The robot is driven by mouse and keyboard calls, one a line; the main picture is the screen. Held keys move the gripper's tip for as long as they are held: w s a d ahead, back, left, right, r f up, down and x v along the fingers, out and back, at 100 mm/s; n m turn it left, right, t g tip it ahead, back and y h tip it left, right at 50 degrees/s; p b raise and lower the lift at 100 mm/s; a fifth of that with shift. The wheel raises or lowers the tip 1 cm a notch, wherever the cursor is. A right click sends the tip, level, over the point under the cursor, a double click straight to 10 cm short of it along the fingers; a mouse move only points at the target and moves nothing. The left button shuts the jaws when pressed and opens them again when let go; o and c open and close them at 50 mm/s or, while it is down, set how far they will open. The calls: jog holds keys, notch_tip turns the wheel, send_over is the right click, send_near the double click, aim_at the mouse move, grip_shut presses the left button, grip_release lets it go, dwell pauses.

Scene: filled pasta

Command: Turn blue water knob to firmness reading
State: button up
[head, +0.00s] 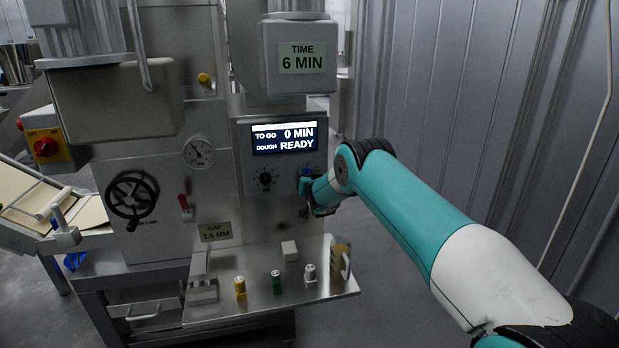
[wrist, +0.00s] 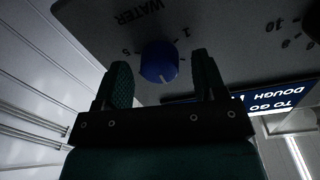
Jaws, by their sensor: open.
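The blue water knob (wrist: 160,60) sits on the grey panel under upside-down lettering "WATER" in the wrist view, with marks 5 and 1 beside it. A small pale mark shows at its lower edge. In the head view only a bit of the blue knob (head: 306,171) shows above my gripper (head: 309,192). My gripper (wrist: 160,72) is open, with one dark finger on each side of the knob's lower part; I cannot tell whether they touch it. A round gauge (head: 198,152) is on the machine; its scale is too small to read.
The display (head: 285,138) reads "TO GO 0 MIN, DOUGH READY". A black knob (head: 265,180) is left of the blue one. A corrugated wall (head: 430,90) stands at right.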

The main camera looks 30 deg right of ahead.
jog(key=c, duration=0.9)
jog(key=shift+b, duration=0.45)
jog(key=shift+f+n+t+y+b, duration=0.1)
jog(key=shift+n+t+y+b, duration=0.15)
jog(key=shift+n+b, duration=4.85)
jog(key=shift+n+t+y+b, duration=0.25)
jog(key=shift+n+b, duration=2.65)
jog(key=shift+n, duration=4.4)
